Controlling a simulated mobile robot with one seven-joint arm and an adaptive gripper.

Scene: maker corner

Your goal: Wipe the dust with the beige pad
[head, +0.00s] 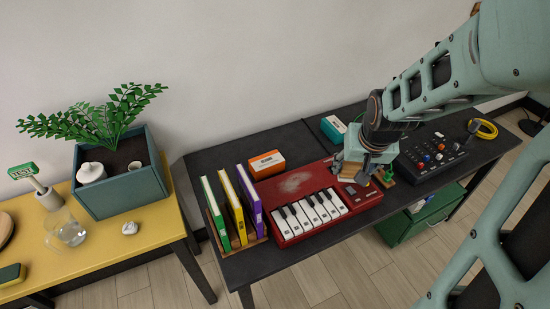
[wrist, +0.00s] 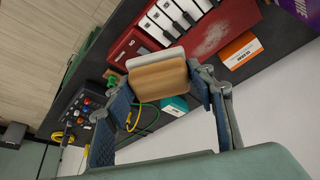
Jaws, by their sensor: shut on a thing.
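The dust is a pale smudged patch (head: 296,182) on the top of the red keyboard (head: 273,214), left of my gripper. It also shows as a light patch (wrist: 213,37) on the red top in the wrist view. My gripper (head: 357,168) is over the right part of the keyboard. It is shut on the beige pad (wrist: 157,80), which has a wood-brown face and a pale edge and sits between the two fingers. In the head view the pad (head: 349,173) is partly hidden by the gripper. I cannot tell whether it touches the keyboard.
Several upright books (head: 236,207) stand left of the keyboard. An orange box (head: 266,164) and a teal box (head: 333,128) are behind it. A black mixer (head: 432,152) and a small green object (head: 388,174) are at right. The yellow table (head: 150,236) carries a planter (head: 122,186).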

